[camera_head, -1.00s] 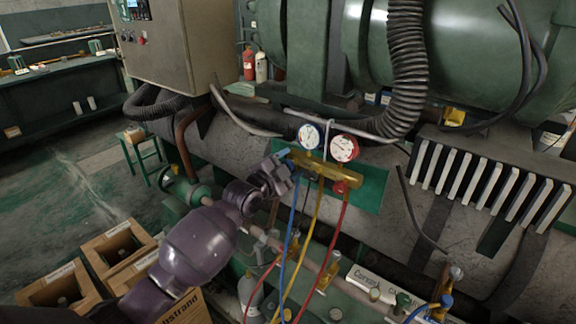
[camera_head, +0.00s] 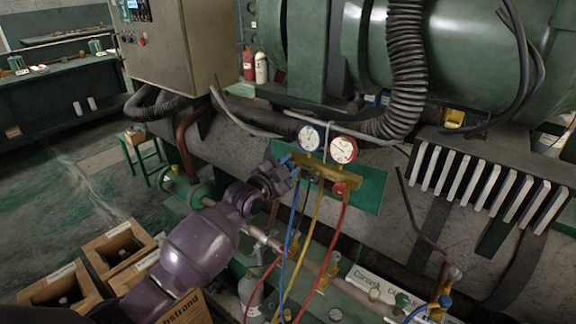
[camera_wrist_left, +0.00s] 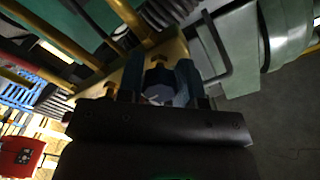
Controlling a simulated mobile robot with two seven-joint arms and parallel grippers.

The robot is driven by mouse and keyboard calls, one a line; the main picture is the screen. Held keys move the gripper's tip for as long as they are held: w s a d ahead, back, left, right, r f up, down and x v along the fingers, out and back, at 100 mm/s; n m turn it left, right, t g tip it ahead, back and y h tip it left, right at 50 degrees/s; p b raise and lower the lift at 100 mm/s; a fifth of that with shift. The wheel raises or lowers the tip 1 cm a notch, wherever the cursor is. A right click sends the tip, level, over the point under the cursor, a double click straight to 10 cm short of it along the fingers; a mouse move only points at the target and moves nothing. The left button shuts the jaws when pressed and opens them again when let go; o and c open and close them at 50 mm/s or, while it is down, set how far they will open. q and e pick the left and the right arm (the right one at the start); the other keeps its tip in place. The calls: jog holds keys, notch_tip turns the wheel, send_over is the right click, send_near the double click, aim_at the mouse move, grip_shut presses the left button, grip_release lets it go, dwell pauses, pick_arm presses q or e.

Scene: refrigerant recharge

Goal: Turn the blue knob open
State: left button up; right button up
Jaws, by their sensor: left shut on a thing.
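A brass gauge manifold (camera_head: 318,172) with a blue-rimmed gauge (camera_head: 309,137) and a red-rimmed gauge (camera_head: 343,150) sits in front of a green plate. My left gripper (camera_head: 288,166) is at the manifold's left end, where the blue knob is, and mostly hides the knob in the head view. In the left wrist view, the dark blue knob (camera_wrist_left: 158,79) sits between the two fingers of my left gripper (camera_wrist_left: 161,84), which is shut on it. A red knob (camera_head: 340,188) is at the manifold's right. My right gripper is not in view.
Blue, yellow and red hoses (camera_head: 314,235) hang below the manifold, close to my left gripper. A black corrugated hose (camera_head: 406,75) runs down at the upper right. Open cardboard boxes (camera_head: 118,247) stand at the lower left.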

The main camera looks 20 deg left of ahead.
pick_arm(q)
jog(key=n+p, duration=0.1)
jog(key=n, duration=0.1)
jog(key=shift+r+n, duration=0.1)
jog(key=shift+n, duration=0.2)
jog(key=n+p, duration=0.1)
jog(key=n, duration=0.2)
jog(key=shift+n, duration=0.3)
jog(key=n+p, duration=0.1)
jog(key=n, duration=0.3)
jog(key=shift+d+n, duration=0.1)
jog(key=shift+n, duration=0.2)
jog(key=n+p, duration=0.1)
jog(key=n, duration=0.1)
jog(key=shift+n, duration=0.3)
jog(key=n, duration=0.3)
jog(key=shift+n, duration=1.3)
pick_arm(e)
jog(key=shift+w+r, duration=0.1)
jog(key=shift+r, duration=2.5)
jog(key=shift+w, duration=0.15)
